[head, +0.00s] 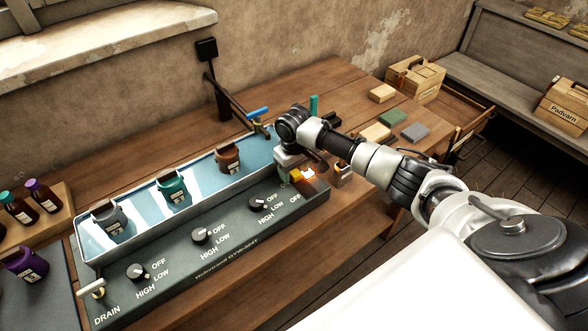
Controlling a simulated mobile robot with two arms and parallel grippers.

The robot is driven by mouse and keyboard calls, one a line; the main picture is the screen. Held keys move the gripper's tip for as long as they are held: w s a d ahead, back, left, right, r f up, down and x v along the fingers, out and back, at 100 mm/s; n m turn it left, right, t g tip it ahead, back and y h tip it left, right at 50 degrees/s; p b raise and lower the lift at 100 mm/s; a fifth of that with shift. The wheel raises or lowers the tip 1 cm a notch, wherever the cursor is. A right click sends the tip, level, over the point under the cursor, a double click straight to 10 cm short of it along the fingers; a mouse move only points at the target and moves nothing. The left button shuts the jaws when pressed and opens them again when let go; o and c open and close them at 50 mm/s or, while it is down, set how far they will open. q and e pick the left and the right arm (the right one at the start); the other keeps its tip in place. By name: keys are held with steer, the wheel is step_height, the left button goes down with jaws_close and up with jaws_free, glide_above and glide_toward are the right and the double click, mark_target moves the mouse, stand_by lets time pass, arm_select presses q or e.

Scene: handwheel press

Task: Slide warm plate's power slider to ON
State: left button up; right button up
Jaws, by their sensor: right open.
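The warm plate (215,249) is a long dark unit with a water-filled trough and three dials marked OFF, LOW and HIGH along its front panel. My right gripper (302,167) reaches down over the right end of this panel and is open. An orange, lit-looking part (308,173) shows right at the fingers, beside an OFF label; it may be the power slider, but the gripper partly covers it. I cannot tell its exact position or whether the fingers touch it. My left gripper is not in view.
Three bottles, grey (110,222), teal (173,188) and brown (228,158), stand in the trough. A blue-handled tap (258,114) is behind it. Small blocks (391,117) and a wooden box (415,78) lie at the back right.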

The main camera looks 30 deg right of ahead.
mark_target(294, 171)
step_height(294, 171, up, 11)
steer(key=b, duration=0.1)
steer(key=shift+b, duration=0.35)
steer(key=shift+f, duration=0.2)
stand_by(0.4)
